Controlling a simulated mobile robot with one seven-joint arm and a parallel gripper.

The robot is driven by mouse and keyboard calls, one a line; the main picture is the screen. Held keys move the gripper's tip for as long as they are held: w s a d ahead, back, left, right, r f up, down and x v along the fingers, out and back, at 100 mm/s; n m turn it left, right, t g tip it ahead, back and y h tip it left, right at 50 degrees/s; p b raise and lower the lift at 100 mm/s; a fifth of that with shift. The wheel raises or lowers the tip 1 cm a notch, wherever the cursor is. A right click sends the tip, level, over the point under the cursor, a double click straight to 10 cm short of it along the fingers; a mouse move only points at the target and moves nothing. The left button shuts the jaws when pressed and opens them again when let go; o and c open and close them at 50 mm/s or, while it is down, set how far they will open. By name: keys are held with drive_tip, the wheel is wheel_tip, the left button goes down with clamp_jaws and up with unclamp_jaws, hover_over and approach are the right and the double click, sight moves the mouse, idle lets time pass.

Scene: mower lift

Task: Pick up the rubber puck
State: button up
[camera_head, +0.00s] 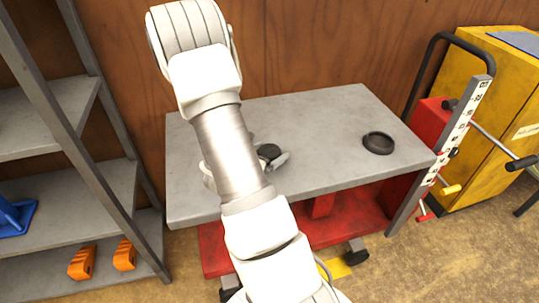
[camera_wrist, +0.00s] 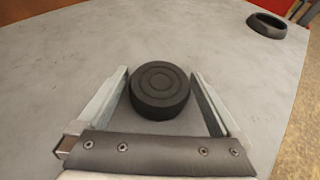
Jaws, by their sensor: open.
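The rubber puck (camera_wrist: 160,90) is a black round disc with ring grooves on top. It lies flat on the grey lift table (camera_wrist: 60,70). In the wrist view it sits between the two fingers of my open gripper (camera_wrist: 160,88), towards their tips, with a gap visible on each side. In the head view the puck (camera_head: 269,152) shows as a small dark shape beside my gripper (camera_head: 275,160); my arm hides much of the gripper.
A black ring-shaped dish (camera_head: 378,143) stands on the right of the table. Left is a grey shelf (camera_head: 95,190) with orange blocks (camera_head: 82,263) and a blue item (camera_head: 15,215). Right are a scale post (camera_head: 455,130) and a yellow cabinet (camera_head: 500,90). A wooden wall stands behind.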

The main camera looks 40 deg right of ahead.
sight(270, 150)
drive_tip(key=shift+c, duration=0.2)
drive_tip(key=c, duration=1.2)
wheel_tip(270, 150, up, 5)
drive_tip(key=shift+f+p, duration=0.1)
drive_tip(key=shift+p, duration=0.85)
drive_tip(key=s+d+r+p, duration=0.1)
drive_tip(key=s+r+p, duration=0.1)
drive_tip(key=s+p, duration=0.1)
drive_tip(key=s+d+r+p, duration=0.1)
drive_tip(key=s+r+p, duration=0.1)
drive_tip(key=s+p, duration=0.2)
drive_tip(key=s+d+r+p, duration=0.1)
drive_tip(key=s+r+p, duration=0.1)
drive_tip(key=s+p, duration=0.1)
drive_tip(key=shift+s+d+r+p, duration=0.15)
drive_tip(key=shift+s+p, duration=0.25)
drive_tip(key=shift+p, duration=0.45)
